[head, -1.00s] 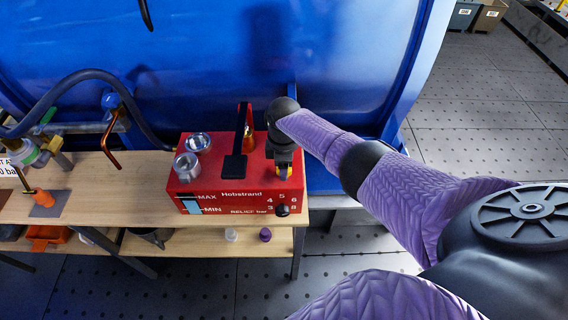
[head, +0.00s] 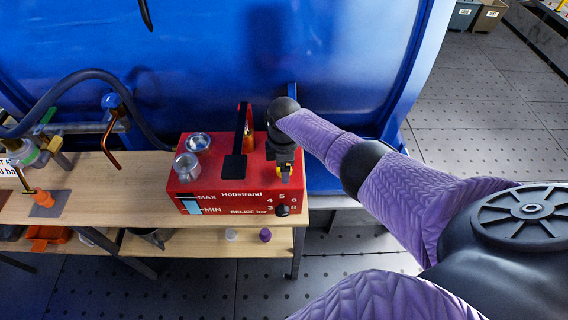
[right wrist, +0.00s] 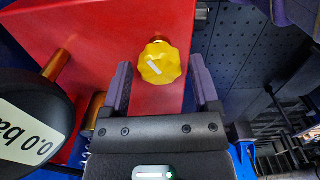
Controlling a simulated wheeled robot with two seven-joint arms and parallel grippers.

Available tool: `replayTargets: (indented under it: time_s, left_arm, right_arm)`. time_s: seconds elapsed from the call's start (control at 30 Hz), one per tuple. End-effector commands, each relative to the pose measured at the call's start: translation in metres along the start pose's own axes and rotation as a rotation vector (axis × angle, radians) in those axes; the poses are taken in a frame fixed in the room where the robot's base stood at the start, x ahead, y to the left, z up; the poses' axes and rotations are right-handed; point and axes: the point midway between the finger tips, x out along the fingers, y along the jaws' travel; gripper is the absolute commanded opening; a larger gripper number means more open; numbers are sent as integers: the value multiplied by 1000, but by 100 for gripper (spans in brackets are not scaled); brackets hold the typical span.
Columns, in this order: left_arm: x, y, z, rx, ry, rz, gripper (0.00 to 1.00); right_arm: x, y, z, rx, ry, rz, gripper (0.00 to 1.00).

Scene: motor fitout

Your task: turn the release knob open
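A yellow fluted knob (right wrist: 160,63) with a white mark stands on the red Hobstrand unit (right wrist: 115,30). In the right wrist view it lies between and just beyond the two purple-grey fingers of my right gripper (right wrist: 162,84), with a gap on each side. The gripper is open and not closed on the knob. My left gripper is out of view.
A black lever (head: 238,150) stands beside my gripper, left of it. Two round metal parts (head: 186,166) sit at the unit's left. A black relief dial (head: 282,210) is on its front. A blue tank wall (head: 220,60) rises behind. A dark gauge (right wrist: 35,120) is close by.

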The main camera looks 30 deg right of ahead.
Motion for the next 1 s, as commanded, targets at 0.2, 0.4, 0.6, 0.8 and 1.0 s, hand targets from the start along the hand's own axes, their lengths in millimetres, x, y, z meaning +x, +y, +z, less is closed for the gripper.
replayTargets:
  time_s: [0.2, 0.4, 0.6, 0.8, 1.0]
  left_arm:
    - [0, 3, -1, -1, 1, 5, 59]
    - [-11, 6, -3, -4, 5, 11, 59]
    - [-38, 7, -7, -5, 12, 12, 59]
    - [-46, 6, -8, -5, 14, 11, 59]
    - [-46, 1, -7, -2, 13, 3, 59]
  right_arm:
    - [0, 0, 0, 0, 0, 0, 90]
    - [-17, 0, 0, 0, 1, 2, 90]
    - [-71, 1, 0, 0, 3, 4, 90]
    - [-98, 0, 0, 0, 1, 1, 90]
    - [-99, 0, 0, 1, 0, 0, 90]
